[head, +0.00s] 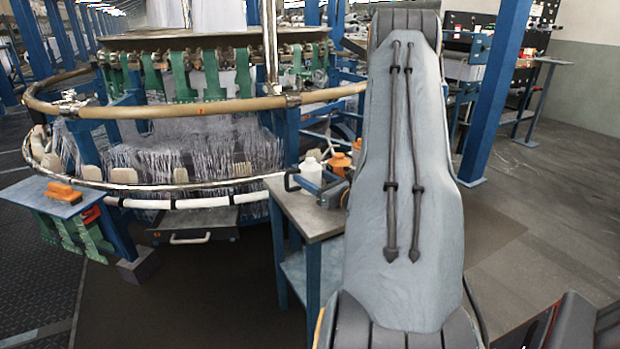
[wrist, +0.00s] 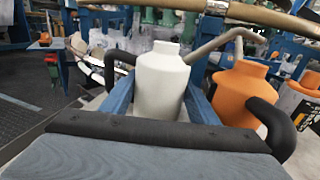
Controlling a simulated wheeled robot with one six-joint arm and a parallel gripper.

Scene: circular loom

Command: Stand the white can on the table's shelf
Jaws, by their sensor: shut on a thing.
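The white can (head: 311,170) is upright at the back of the small grey-topped table (head: 312,222). In the wrist view the white can (wrist: 161,84) stands between the two blue fingers of my gripper (wrist: 160,103), which is shut on it. My gripper (head: 316,184) is partly hidden by my arm in the head view. I cannot tell whether the can's base touches the tabletop. The table's light blue shelf (head: 294,272) is below the top, between blue legs; its visible part looks empty and its right part is hidden by my arm.
An orange can (wrist: 243,92) with a dark handle and bent spout stands close right of the white can; it also shows in the head view (head: 338,164). The circular loom (head: 180,107) rises behind. A small side table (head: 58,199) holds an orange object. Open floor lies front left.

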